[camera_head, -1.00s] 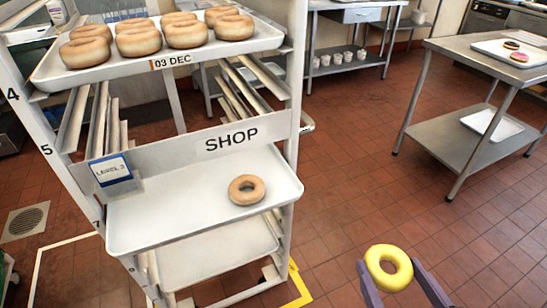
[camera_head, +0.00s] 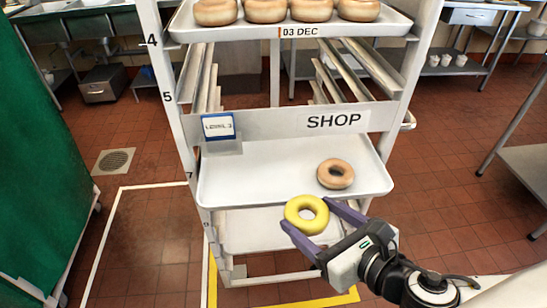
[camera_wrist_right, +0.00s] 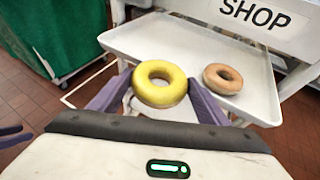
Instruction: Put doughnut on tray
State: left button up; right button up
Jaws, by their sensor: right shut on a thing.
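My right gripper (camera_head: 306,214) is shut on a yellow-glazed doughnut (camera_head: 306,227) and holds it at the front edge of the rack's middle tray. In the right wrist view the yellow doughnut (camera_wrist_right: 160,98) sits between the two purple fingers, in front of the tray's near edge. The white tray (camera_head: 255,165) is under the SHOP sign and bears one plain brown doughnut (camera_head: 335,174) towards its right side. The brown doughnut (camera_wrist_right: 222,78) also shows in the right wrist view, right of the held one.
An upper tray (camera_head: 290,28) with several plain doughnuts is above, and a lower tray (camera_head: 250,240) below. The SHOP crossbar (camera_head: 270,125) and rack posts border the tray. Its left and middle are bare. A green curtain-like cover (camera_head: 40,150) stands left.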

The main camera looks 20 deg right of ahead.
jog(key=shift+w+d+r+n+y, duration=0.1)
jog(key=shift+w+d+n+y, duration=0.15)
jog(key=shift+w+n+y, duration=0.3)
jog(key=shift+w+a+y+b, duration=0.15)
jog(key=shift+w+y+b, duration=0.1)
jog(key=shift+w+b, duration=0.4)
jog(key=w+b, duration=0.2)
jog(key=w+a+b, duration=0.1)
jog(key=w+b, duration=0.1)
jog(key=w, duration=0.1)
jog(key=w+a+b, duration=0.1)
jog(key=w+b, duration=0.1)
jog(key=w, duration=0.1)
jog(key=shift+a+r+b, duration=0.25)
jog(key=shift+r+b, duration=0.1)
jog(key=shift+b, duration=0.05)
send_over(257, 180)
jog(key=shift+s+f, duration=0.15)
jog(key=shift+f, duration=0.15)
notch_tip(257, 180, down, 4)
jog(key=shift+r, duration=0.25)
pick_arm(q)
notch_tip(257, 180, down, 6)
jog(key=d, duration=0.1)
jog(key=shift+w+d+f, duration=0.15)
jog(key=shift+w+d, duration=0.2)
jog(key=shift+w, duration=0.1)
pick_arm(e)
jog(key=shift+r, duration=0.1)
